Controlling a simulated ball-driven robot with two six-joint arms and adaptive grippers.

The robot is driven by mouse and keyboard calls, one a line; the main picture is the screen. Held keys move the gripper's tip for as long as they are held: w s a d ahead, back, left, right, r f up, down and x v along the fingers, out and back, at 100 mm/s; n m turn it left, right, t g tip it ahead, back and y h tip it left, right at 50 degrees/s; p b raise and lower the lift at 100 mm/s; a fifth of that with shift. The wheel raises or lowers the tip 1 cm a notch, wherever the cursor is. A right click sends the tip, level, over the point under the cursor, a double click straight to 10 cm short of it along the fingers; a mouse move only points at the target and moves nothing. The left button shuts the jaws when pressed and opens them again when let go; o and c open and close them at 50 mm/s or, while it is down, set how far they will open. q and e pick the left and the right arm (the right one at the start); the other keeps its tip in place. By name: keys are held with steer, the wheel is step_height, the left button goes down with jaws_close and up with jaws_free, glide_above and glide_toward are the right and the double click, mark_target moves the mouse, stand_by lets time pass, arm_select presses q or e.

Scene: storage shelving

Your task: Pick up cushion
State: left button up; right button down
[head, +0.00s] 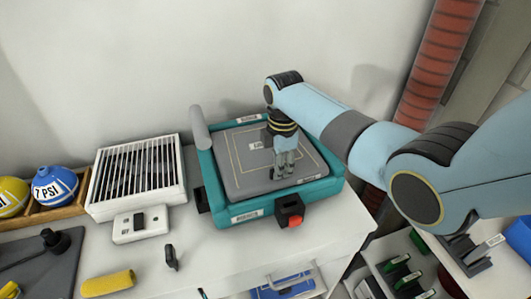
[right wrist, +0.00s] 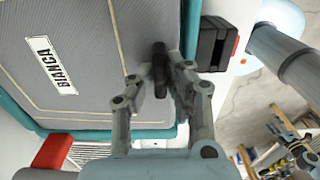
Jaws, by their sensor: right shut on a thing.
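The grey, flat, cushion-like pad (head: 245,172) with pale outlines and a white label lies in a teal tray (head: 328,187) on the white surface. It also fills the upper left of the right wrist view (right wrist: 110,60). My right gripper (head: 279,178) points down over the pad, right of its middle. In the right wrist view my fingers (right wrist: 160,84) are closed about a small dark piece (right wrist: 160,62) near the pad's edge. I cannot tell whether this piece belongs to the pad. My left gripper is not in view.
A white slatted box (head: 138,175) stands left of the tray. Blue (head: 55,187) and yellow (head: 12,196) balls sit in a wooden holder farther left. A yellow cylinder (head: 108,283) and a small dark piece (head: 171,257) lie in front. A wall stands close behind.

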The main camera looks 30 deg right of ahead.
steer(key=shift+r, duration=0.15)
step_height(320, 180, up, 18)
steer(key=shift+f+p, duration=0.2)
steer(key=shift+p, duration=0.1)
stand_by(0.4)
